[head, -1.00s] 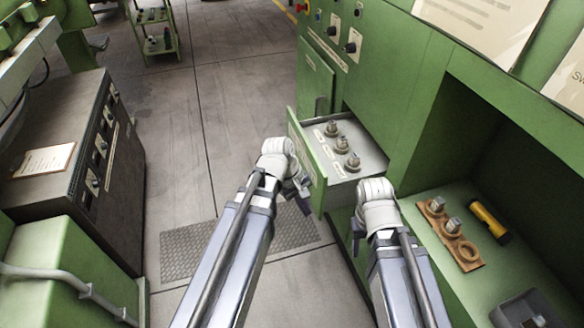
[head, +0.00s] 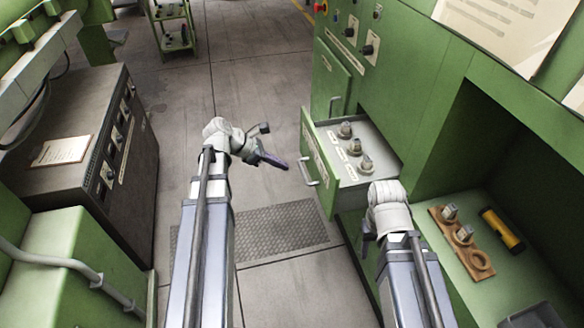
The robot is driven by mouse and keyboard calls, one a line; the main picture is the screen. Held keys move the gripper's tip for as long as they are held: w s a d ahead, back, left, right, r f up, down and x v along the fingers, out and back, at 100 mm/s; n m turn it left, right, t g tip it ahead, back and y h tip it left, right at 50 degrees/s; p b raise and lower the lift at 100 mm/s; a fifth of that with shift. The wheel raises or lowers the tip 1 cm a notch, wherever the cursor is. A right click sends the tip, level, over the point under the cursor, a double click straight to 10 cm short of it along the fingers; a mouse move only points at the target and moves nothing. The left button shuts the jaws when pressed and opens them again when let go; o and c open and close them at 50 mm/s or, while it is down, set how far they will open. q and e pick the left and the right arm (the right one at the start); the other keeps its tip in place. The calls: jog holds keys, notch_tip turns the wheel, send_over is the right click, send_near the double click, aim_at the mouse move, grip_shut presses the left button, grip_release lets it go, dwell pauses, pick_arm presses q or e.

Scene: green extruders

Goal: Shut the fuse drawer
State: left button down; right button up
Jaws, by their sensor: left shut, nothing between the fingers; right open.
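The fuse drawer (head: 318,152) is pulled out of the green cabinet. It has a green front with a metal handle (head: 308,172) and a pale label strip. Several grey fuses stand in a row inside it. My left gripper (head: 284,166) is shut and empty, to the left of the drawer front and apart from it. My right gripper (head: 366,236) is below and in front of the drawer, at the right; its fingers are mostly hidden behind my wrist.
A shelf at the right holds a wooden fuse board (head: 461,243), a yellow-black flashlight (head: 502,231) and a grey tray (head: 533,318). A dark control box (head: 80,150) stands left. The floor between is clear.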

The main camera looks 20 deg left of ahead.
aim_at(320, 176)
pick_arm(q)
jog(key=b+x, duration=0.1)
jog(key=x, duration=0.2)
jog(key=r+b+x, duration=0.1)
jog(key=b+x, duration=0.1)
jog(key=x, duration=0.2)
jog(key=d+b+x, duration=0.1)
jog(key=b+x, duration=0.1)
jog(key=x, duration=0.1)
jog(key=shift+w+d, duration=0.3)
jog(key=shift+w, duration=0.25)
jog(key=shift+w+d, duration=0.3)
jog(key=shift+d, duration=0.15)
jog(key=w+d, duration=0.4)
jog(key=d, duration=0.1)
jog(key=w+d, duration=0.3)
jog(key=d, duration=0.3)
jog(key=w+d, duration=0.4)
jog(key=d, duration=0.2)
jog(key=shift+w+d, duration=0.15)
jog(key=shift+w, duration=0.2)
jog(key=shift+d, duration=0.1)
jog(key=shift+w+r, duration=0.1)
